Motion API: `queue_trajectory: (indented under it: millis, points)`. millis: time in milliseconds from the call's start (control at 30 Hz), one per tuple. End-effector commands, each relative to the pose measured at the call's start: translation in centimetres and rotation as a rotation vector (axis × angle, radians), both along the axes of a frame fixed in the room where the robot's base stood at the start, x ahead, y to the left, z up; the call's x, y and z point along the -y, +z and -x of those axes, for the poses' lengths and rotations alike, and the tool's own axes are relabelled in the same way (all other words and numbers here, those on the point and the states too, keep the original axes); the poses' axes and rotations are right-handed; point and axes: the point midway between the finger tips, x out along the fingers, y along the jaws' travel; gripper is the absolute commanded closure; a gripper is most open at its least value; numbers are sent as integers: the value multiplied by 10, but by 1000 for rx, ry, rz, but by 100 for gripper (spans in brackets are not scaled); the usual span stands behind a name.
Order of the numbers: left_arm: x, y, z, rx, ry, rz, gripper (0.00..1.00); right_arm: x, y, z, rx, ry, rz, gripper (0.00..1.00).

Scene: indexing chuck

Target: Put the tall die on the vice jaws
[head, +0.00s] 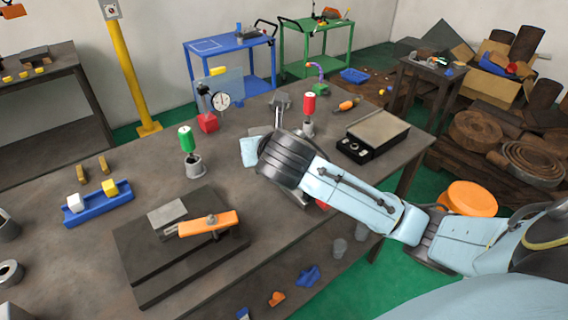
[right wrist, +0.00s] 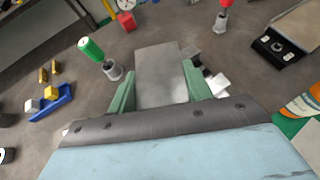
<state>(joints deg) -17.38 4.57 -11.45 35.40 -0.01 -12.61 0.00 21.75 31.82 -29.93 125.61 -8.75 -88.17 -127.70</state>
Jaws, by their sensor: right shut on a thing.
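My right gripper (right wrist: 159,68) has its green fingers closed on a grey metal block (right wrist: 162,88), which looks like the tall die, in the right wrist view. The block reaches out past the fingertips; its lower end is hidden. In the head view my right arm crosses the bench and hides most of the gripper and what lies under it. A dark slab (head: 137,259) at front left bears a grey plate (head: 168,213) and an orange-handled clamp (head: 208,223). I cannot tell for sure which part is the vice jaws. My left gripper is out of view.
A green-topped stand (head: 193,166), a red-topped stand (head: 308,127) and a dial gauge (head: 221,100) rise from the bench. A blue tray (head: 98,205) with a white and a yellow cube lies at left. A black box (head: 358,152) stands at right.

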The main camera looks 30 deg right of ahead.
Motion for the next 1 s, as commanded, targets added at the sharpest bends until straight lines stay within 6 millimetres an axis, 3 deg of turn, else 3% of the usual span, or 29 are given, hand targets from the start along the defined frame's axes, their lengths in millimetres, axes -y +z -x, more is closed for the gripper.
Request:
queue_trajectory:
  millis: [33, 200, 500, 667, 1000]
  points:
    - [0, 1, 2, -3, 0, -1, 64, 13, 14, -15, 13, -76, -7, 100]
    - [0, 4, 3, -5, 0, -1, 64, 60, 36, -46, 6, -343, -9, 100]
    - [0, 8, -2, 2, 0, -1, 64, 116, 44, -67, 0, -780, -4, 100]
    - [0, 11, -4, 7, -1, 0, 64, 120, 34, -69, -1, -969, -2, 100]
    - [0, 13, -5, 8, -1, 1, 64, 89, 16, -67, 6, -1163, 2, 100]
